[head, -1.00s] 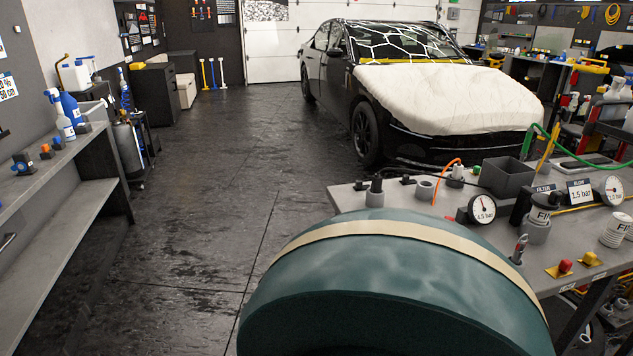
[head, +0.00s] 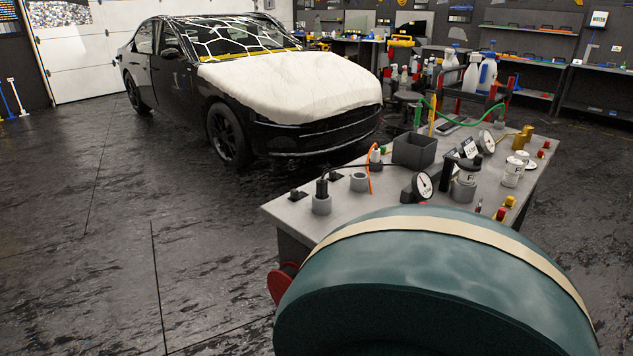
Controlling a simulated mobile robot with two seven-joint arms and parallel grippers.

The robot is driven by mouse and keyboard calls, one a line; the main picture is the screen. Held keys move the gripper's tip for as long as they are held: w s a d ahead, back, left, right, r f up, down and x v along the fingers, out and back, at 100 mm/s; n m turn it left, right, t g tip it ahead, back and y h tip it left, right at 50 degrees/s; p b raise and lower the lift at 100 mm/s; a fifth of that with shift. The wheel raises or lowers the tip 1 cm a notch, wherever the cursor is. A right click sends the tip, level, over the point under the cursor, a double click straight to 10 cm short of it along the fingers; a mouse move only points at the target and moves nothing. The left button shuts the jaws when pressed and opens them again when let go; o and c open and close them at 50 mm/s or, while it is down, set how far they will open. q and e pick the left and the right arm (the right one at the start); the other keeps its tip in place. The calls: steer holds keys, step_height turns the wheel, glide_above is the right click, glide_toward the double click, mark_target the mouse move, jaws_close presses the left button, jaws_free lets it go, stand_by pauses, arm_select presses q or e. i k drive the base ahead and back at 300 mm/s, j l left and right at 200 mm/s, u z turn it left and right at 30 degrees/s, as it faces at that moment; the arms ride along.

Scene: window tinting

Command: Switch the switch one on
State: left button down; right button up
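A red knob (head: 501,213) and a yellow knob (head: 510,202) stand side by side near the front right edge of the grey workbench (head: 285,208). More small red parts (head: 541,153) show at the bench's far right. Small black parts (head: 296,196) sit at its left end. I cannot read which of these is switch one, nor whether it is on. Neither of my grippers is in view.
A large green rounded thing with a beige band (head: 430,228) fills the near foreground and hides the bench's front. A gauge (head: 422,185), a dark bin (head: 413,150) and canisters crowd the bench. A covered black car (head: 190,85) stands behind. The left floor is clear.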

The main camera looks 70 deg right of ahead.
mark_target(294, 193)
steer(key=i+z, duration=0.3)
steer(key=z, duration=0.2)
steer(key=i+z, duration=0.3)
steer(key=z, duration=0.2)
steer(key=i+j+z, duration=0.2)
steer(key=z, duration=0.25)
steer(key=i+j+z, duration=0.1)
steer(key=i+z, duration=0.15)
steer(key=z, duration=0.15)
steer(key=i+j+z, duration=0.15)
steer(key=z, duration=0.25)
steer(key=i+j+z, duration=0.3)
steer(key=z, duration=0.15)
steer(key=i+j+z, duration=0.15)
steer(key=j+z, duration=0.25)
steer(key=l, duration=0.1)
